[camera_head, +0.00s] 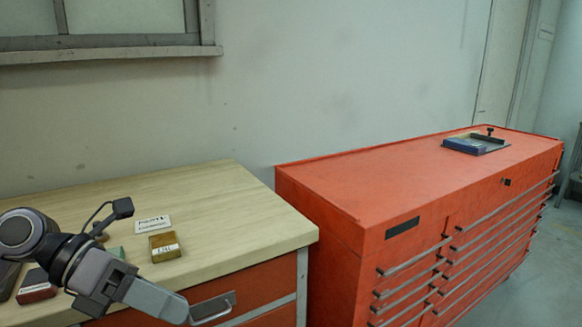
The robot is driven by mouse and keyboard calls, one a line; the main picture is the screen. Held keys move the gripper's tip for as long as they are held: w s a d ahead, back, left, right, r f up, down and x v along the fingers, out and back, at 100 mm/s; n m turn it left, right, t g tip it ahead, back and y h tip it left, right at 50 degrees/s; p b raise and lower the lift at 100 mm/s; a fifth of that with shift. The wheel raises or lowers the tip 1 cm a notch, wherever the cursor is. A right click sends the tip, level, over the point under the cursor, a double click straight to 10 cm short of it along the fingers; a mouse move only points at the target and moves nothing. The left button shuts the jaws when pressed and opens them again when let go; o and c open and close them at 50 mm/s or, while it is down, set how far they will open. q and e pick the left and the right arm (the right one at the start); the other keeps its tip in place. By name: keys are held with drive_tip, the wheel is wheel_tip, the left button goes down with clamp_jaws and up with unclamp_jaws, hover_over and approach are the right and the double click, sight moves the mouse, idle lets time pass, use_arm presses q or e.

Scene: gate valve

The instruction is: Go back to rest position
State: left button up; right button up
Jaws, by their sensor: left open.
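My left arm comes in at the lower left. Its gripper (150,300) is in front of the wooden table's front edge, with a grey finger pointing right and down near a drawer handle. It holds nothing that I can see. My right gripper is not in the picture. No gate valve can be made out here.
The wooden-topped table (215,195) carries a yellowish block (165,247), a white label card (152,224) and a dark red block (36,288). A red tool cabinet (400,175) stands to the right, with a blue item (465,145) on top. The table's right part is clear.

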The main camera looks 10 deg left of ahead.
use_arm(q)
drive_tip(key=w+d+f+n+t+h, duration=0.2)
drive_tip(key=w+d+n+t+h, duration=0.35)
drive_tip(key=n, duration=0.55)
drive_tip(key=a+f+n+t+y, duration=0.3)
drive_tip(key=f+n+t+y, duration=0.55)
drive_tip(key=n, duration=0.75)
drive_tip(key=s+f+n+g+y, duration=0.1)
drive_tip(key=s+f+n, duration=0.3)
drive_tip(key=f, duration=0.4)
drive_tip(key=s+f+n+g+y, duration=0.2)
drive_tip(key=s+f+n, duration=0.3)
drive_tip(key=f, duration=0.3)
drive_tip(key=s+a+f+n+g+y+p, duration=0.1)
drive_tip(key=s+f+n+g+y, duration=0.1)
drive_tip(key=f, duration=0.6)
drive_tip(key=s+n+y, duration=0.1)
drive_tip(key=s+n, duration=0.1)
drive_tip(key=s, duration=0.1)
drive_tip(key=shift+n+y, duration=0.3)
drive_tip(key=shift+w+f, duration=0.1)
